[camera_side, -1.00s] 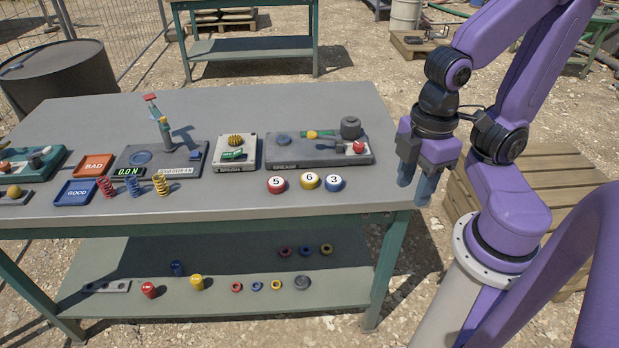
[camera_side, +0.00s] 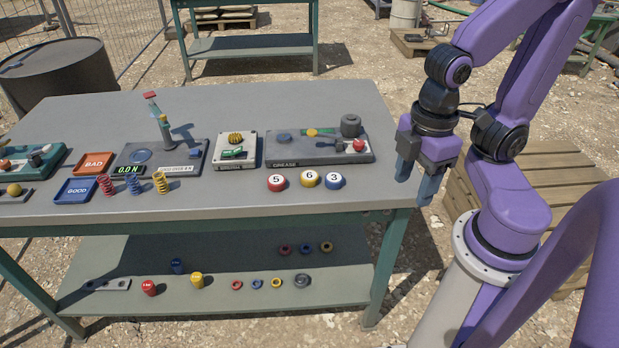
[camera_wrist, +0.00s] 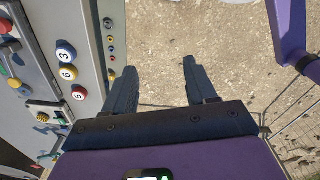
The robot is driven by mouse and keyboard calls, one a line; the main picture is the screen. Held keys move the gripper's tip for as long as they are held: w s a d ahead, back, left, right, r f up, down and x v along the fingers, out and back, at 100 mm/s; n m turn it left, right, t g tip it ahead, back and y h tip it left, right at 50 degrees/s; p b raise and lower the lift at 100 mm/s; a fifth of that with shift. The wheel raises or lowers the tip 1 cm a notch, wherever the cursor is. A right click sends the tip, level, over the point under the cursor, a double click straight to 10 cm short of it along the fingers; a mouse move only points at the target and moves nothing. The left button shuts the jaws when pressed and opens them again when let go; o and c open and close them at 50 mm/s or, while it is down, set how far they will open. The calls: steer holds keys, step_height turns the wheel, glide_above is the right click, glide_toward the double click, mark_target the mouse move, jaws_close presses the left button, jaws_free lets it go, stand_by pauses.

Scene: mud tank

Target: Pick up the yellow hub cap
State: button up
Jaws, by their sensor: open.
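The yellow hub cap (camera_side: 309,180), marked 6, lies on the workbench near its front edge. It sits between the red cap marked 5 (camera_side: 277,183) and the blue cap marked 3 (camera_side: 334,180). My gripper (camera_side: 413,185) is open and empty, fingers down, off the right end of the bench and apart from the caps. In the wrist view the yellow cap (camera_wrist: 68,73) is left of my open fingers (camera_wrist: 160,68), with bare ground between the fingers.
Behind the caps stand the grease station (camera_side: 290,158) and the brush block (camera_side: 236,165). Springs, a red BAD tray (camera_side: 93,171) and a blue GOOD tray (camera_side: 64,197) are at the left. The lower shelf (camera_side: 220,302) holds several rings and cylinders. Bench top right of the caps is clear.

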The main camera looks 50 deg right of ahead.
steer(key=shift+w, duration=0.1)
steer(key=n+h, duration=0.2)
steer(key=n, duration=0.3)
glide_above(309, 175)
steer(key=f, duration=1.2)
steer(key=shift+s+a+f, duration=0.2)
steer(key=shift+a+f, duration=0.1)
steer(key=shift+f, duration=0.1)
steer(key=shift+w+d+f, duration=0.1)
steer(key=shift+f, duration=1.4)
steer(key=shift+d+f, duration=0.1)
steer(key=shift+f, duration=1.4)
steer(key=c, duration=0.7)
